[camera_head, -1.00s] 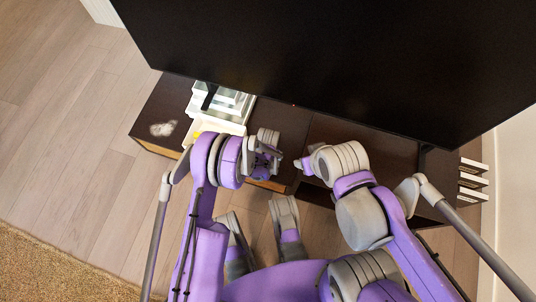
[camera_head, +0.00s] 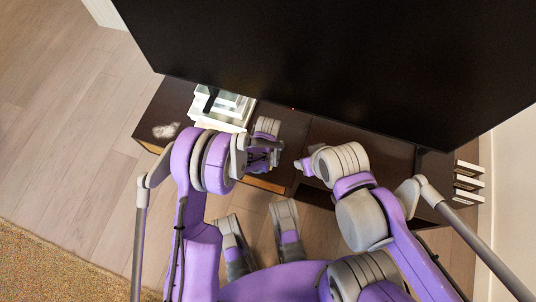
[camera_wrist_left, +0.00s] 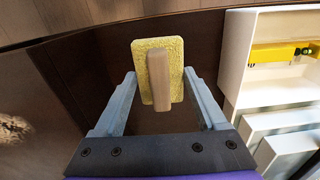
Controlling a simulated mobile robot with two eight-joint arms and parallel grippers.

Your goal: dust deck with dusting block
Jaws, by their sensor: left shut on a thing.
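The dusting block (camera_wrist_left: 172,88) shows in the left wrist view as a yellow rough pad with a tan wooden handle, over the dark deck. My left gripper (camera_wrist_left: 159,76) is shut on its handle. In the head view the left gripper (camera_head: 264,150) is partly hidden by its own wrist, and I cannot make out the block there. The dark brown deck (camera_head: 160,107) runs below the screen. A pale dust patch (camera_head: 166,130) lies near its left end; it also shows at the left edge of the wrist view (camera_wrist_left: 12,129). My right gripper (camera_head: 304,164) hangs near the deck's middle; its jaws are unclear.
A big black screen (camera_head: 340,60) overhangs the deck's back. White stacked trays (camera_head: 226,106) stand right of the dust. In the wrist view a white box (camera_wrist_left: 237,60) holds a yellow item (camera_wrist_left: 280,53). White slats (camera_head: 468,182) stand at the right end.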

